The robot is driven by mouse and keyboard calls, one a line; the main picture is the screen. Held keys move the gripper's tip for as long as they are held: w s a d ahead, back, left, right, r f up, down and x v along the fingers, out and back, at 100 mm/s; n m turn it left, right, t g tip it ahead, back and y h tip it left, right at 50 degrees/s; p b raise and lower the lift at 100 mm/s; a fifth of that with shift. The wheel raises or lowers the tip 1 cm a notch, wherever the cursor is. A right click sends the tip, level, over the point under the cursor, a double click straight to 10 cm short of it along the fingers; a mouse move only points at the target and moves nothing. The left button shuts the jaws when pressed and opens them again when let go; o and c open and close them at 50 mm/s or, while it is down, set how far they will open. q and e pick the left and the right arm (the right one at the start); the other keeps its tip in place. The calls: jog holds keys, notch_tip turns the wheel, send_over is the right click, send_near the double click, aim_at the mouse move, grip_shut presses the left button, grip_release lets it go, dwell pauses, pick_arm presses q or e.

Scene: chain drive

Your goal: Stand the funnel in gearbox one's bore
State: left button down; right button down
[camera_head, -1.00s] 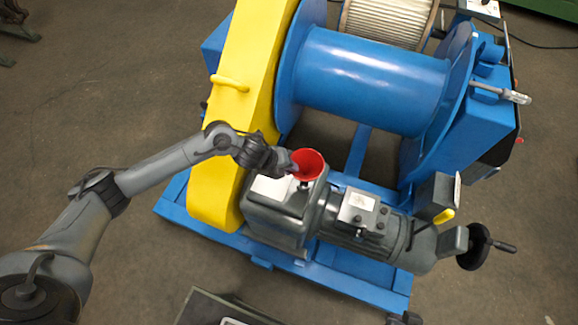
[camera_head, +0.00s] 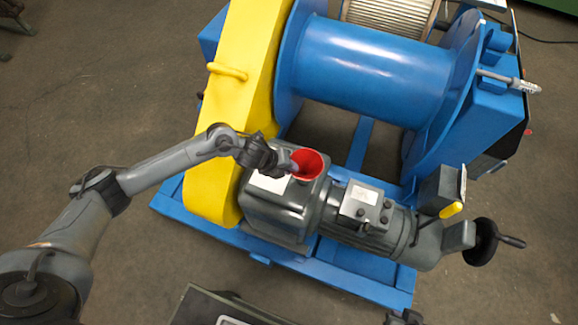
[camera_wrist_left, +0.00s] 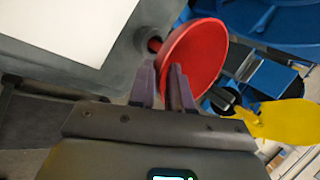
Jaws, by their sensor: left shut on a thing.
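The red funnel (camera_head: 308,165) is at the top of the grey gearbox (camera_head: 285,215), beside the yellow chain guard, with its wide mouth facing up. My left gripper (camera_head: 287,163) is shut on the funnel's rim. In the left wrist view the funnel (camera_wrist_left: 192,58) is large, and my left fingers (camera_wrist_left: 162,88) pinch its edge. Its narrow spout points to a dark round opening (camera_wrist_left: 148,40) on the gearbox top; whether the spout is inside cannot be fully told.
The yellow guard (camera_head: 240,100) rises close to the left of the gearbox. The blue drum (camera_head: 370,75) stands behind it. A grey motor (camera_head: 365,225) with a black handwheel (camera_head: 482,242) extends to the right. The floor at left is clear.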

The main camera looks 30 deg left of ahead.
pick_arm(q)
jog(key=shift+f, duration=0.35)
dwell(0.6)
jog(key=c, duration=1)
grip_release()
jog(key=shift+p+v, duration=3.35)
jog(key=shift+v, duration=0.7)
